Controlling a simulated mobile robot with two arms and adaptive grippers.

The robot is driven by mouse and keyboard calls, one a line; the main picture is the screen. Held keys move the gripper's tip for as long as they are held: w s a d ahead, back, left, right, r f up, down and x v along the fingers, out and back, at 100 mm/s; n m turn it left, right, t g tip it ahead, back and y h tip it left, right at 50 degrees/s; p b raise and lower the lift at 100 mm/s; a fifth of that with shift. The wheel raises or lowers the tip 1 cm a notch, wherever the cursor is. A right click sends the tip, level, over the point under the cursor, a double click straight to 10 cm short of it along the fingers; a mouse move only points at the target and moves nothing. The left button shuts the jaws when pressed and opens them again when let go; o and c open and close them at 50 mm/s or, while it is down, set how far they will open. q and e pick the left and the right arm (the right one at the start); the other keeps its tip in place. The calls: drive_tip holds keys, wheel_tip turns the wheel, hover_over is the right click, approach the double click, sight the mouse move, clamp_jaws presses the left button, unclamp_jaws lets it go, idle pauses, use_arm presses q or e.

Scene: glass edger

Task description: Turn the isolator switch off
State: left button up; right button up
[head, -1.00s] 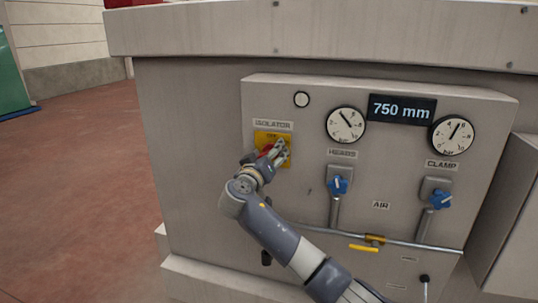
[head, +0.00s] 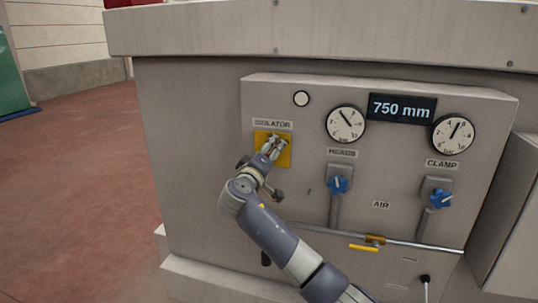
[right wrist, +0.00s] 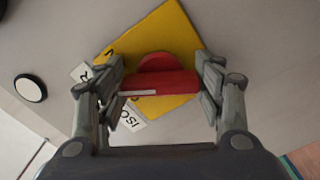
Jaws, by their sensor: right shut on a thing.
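The isolator switch is a yellow square plate (head: 285,158) under the ISOLATOR label (head: 272,125) on the grey panel. In the right wrist view the plate (right wrist: 180,30) looks tilted and carries a red rotary handle (right wrist: 165,82) with a pale strip along it. My right gripper (head: 273,147) is in front of the plate and hides most of the handle in the head view. In the right wrist view its fingers (right wrist: 160,85) are shut on the two ends of the red handle. My left gripper is out of view.
Right of the isolator are two gauges (head: 346,124), a 750 mm display (head: 402,108) and two blue valve knobs (head: 339,185). A yellow lever (head: 363,248) sits on the pipe below. The floor at left is clear.

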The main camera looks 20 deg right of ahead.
drive_tip(key=n, duration=0.2)
drive_tip(key=shift+n+p, duration=0.35)
drive_tip(key=shift+n, duration=0.05)
drive_tip(key=shift+n+p, duration=0.6)
drive_tip(key=shift+n, duration=1)
drive_tip(key=o, duration=1.1)
drive_tip(key=shift+c, duration=0.2)
drive_tip(key=v, duration=1.2)
drive_tip(key=shift+w, duration=0.1)
